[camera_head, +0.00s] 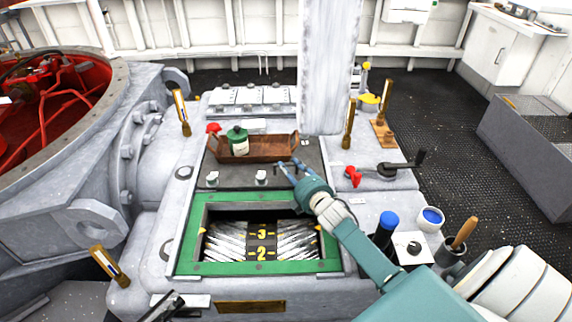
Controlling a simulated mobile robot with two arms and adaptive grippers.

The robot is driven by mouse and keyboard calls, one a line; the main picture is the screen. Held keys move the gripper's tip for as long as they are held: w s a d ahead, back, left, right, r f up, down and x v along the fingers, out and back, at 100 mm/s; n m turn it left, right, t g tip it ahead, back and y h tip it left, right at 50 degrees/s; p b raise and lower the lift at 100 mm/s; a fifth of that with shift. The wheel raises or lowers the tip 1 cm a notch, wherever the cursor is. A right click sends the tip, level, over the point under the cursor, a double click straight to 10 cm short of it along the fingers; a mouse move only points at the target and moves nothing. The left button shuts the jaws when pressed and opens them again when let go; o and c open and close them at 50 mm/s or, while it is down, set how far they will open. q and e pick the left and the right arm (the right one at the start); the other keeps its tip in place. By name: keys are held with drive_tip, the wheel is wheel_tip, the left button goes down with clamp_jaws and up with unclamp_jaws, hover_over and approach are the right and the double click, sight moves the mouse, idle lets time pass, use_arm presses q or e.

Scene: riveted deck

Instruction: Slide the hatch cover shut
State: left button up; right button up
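The hatch opening has a green frame (190,236) and stands open, with a ribbed silvery inside and a dark strip marked 3 and 2 in yellow. The cover looks to be the dark grey plate (236,183) just behind the opening, with two small pale knobs (261,176) near its front edge. My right gripper (289,167) is over the plate's right part, right of the right knob. Its fingers look apart with nothing between them; I cannot tell whether it touches the plate. My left gripper (168,307) shows only partly at the bottom edge.
A wooden tray (262,151) with a green-and-white jar (238,141) stands at the plate's back. A pale column (328,70) rises behind.

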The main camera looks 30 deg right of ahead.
sight(287, 165)
drive_tip(key=x, duration=0.2)
drive_tip(key=shift+w+d+f, duration=0.15)
drive_tip(key=shift+w+f, duration=0.05)
drive_tip(key=shift+w, duration=0.65)
drive_tip(key=c, duration=0.7)
use_arm(q)
drive_tip(key=shift+w+d, duration=0.3)
drive_tip(key=shift+w, duration=0.2)
drive_tip(key=shift+w+d, duration=0.25)
drive_tip(key=shift+w, duration=0.2)
use_arm(e)
clamp_jaws()
